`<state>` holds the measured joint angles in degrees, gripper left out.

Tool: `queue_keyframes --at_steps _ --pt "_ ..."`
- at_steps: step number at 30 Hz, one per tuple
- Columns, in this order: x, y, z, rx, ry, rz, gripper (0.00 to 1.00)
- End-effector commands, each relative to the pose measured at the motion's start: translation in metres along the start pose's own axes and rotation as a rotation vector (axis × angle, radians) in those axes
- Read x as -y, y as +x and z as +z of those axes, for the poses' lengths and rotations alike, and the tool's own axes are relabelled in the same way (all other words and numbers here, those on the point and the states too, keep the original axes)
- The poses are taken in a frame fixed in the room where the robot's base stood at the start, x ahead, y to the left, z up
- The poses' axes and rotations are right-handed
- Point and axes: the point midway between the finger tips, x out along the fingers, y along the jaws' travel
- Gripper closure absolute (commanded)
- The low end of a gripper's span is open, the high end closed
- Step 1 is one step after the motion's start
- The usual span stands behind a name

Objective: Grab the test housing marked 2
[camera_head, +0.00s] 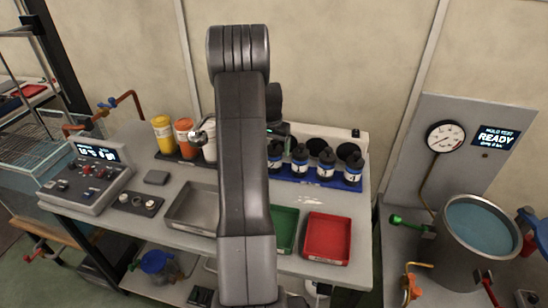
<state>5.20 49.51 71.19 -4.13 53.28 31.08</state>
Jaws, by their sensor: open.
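Several dark bottle-like housings with black caps and pale number labels stand upright in a row in a blue rack (318,182) at the back right of the bench. The second from the left (299,159) appears to be the housing marked 2, though its label is small. The leftmost housing (275,157) is partly covered by my arm. My gripper (281,130) is mostly hidden behind my arm, with a dark part showing just above and behind the left end of the row. It is open, its fingers are not clear, and no housing is seen in it.
Yellow (163,134), orange (185,138) and white jars stand at the back left. A grey tray (176,218), green tray (287,213) and red tray (327,260) lie in front. A control box (85,178) is at left. A water-filled pot (440,245) stands at right.

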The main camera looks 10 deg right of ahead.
Motion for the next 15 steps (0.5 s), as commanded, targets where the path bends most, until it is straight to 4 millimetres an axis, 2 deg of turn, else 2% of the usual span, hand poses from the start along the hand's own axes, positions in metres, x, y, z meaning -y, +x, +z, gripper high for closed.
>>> queue_keyframes --at_steps 6,15 --pt "-0.001 0.027 -0.001 0.002 0.000 0.001 0.19" --pt "0.000 0.035 -0.001 0.000 -0.001 -0.001 0.19"
